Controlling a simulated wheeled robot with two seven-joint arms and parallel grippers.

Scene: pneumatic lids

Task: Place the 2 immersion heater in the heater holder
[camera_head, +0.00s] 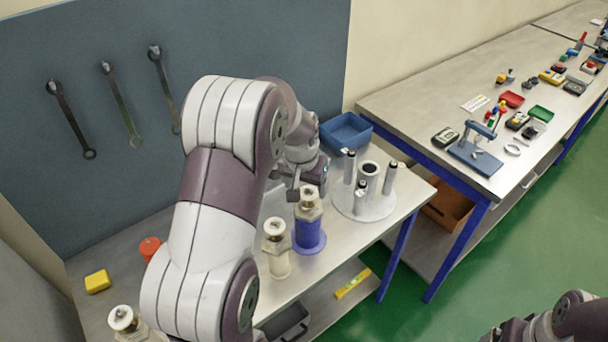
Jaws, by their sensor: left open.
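My left gripper (307,184) is open, just above and behind the hex-headed metal fitting (309,205) that stands upright in a blue flanged cup (309,234). I cannot tell whether its fingers touch the fitting. A similar hex-headed piece (276,246) with a cream body stands to the left and nearer. Another (124,318) is at the lower left, partly cut off. These look like the immersion heaters. A round pale stand (378,208) with upright grey cylinders and a central tube is right of the gripper. It may be the heater holder. My right gripper is out of view.
A blue bin (346,131) stands behind the round stand. A yellow block (97,281) and a red round piece (150,247) lie on the left. Wrenches hang on the back panel. A second bench (440,95) with small parts is at the right. My right arm shows at the lower right.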

